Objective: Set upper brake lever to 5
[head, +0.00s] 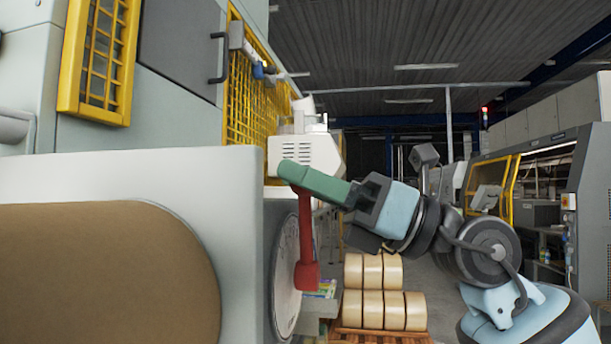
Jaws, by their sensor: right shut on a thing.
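The brake lever has a red arm (306,235) and a green handle (312,182) at its upper end. The red arm stands close to upright beside a round pale dial (287,275) on the side of a light grey housing. The dial is seen almost edge-on, so its markings and the lever's setting cannot be read. My right gripper (362,203) comes from the right and is shut on the outer end of the green handle. My left gripper is not in view. No second lever shows.
Cream-coloured rolls (373,308) are stacked on a wooden pallet behind my right arm. A machine with yellow-framed doors (510,190) stands at the right.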

